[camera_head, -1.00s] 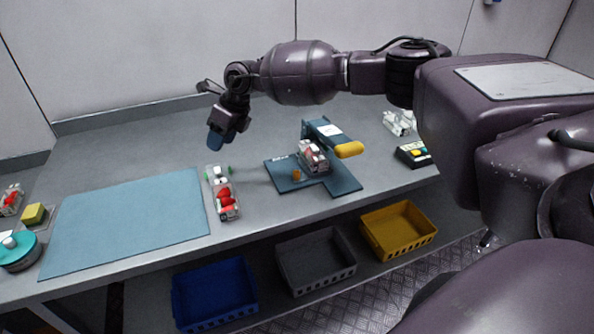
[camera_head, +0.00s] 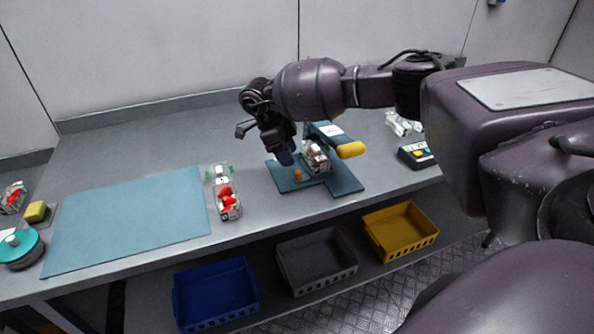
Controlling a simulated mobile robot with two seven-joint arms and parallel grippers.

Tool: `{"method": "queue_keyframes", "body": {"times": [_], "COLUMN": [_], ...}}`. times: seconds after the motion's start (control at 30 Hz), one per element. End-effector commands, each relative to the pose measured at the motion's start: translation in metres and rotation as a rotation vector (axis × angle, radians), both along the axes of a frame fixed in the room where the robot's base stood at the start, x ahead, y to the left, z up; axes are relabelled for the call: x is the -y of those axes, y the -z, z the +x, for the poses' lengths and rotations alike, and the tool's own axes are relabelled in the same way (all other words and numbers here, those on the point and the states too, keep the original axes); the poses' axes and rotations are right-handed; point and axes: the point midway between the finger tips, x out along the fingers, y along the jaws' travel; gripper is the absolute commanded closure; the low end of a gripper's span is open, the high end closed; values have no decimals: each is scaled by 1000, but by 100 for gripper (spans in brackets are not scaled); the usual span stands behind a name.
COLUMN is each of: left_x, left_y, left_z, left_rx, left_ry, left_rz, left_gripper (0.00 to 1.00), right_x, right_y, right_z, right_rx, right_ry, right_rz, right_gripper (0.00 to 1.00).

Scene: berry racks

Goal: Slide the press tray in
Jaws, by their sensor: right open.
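The press (camera_head: 345,185) has a dark teal base plate on the table, with a teal arm (camera_head: 325,132) and a yellow handle (camera_head: 351,150) that sticks out toward the front. A clear tray (camera_head: 316,158) with red and green contents sits on the base under the press arm. A small orange knob (camera_head: 298,175) stands at the left of this tray. My right gripper (camera_head: 285,158) is open, pointing down just left of the tray and close to it. I cannot tell if it touches. My left gripper is not in view.
A clear punnet with red berries (camera_head: 229,204) stands left of the press. A blue mat (camera_head: 130,220) covers the left table. Blue (camera_head: 215,292), grey (camera_head: 317,262) and yellow (camera_head: 401,231) crates sit below the front edge. A button box (camera_head: 416,155) stands at the right.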

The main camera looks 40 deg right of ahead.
Motion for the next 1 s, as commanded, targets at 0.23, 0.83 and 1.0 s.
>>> {"method": "queue_keyframes", "body": {"times": [0.23, 0.83, 1.0], "left_x": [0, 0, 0], "left_y": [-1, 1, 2], "left_z": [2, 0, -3], "left_rx": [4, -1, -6], "left_ry": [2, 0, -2], "left_rz": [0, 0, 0], "left_gripper": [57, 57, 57], "right_x": [12, 19, 19], "right_y": [39, 61, 61], "right_z": [-11, -16, -16], "right_rx": [-1, 1, 1], "right_ry": [0, 0, 0], "right_rz": [0, 1, 1], "right_gripper": [54, 54, 80]}}
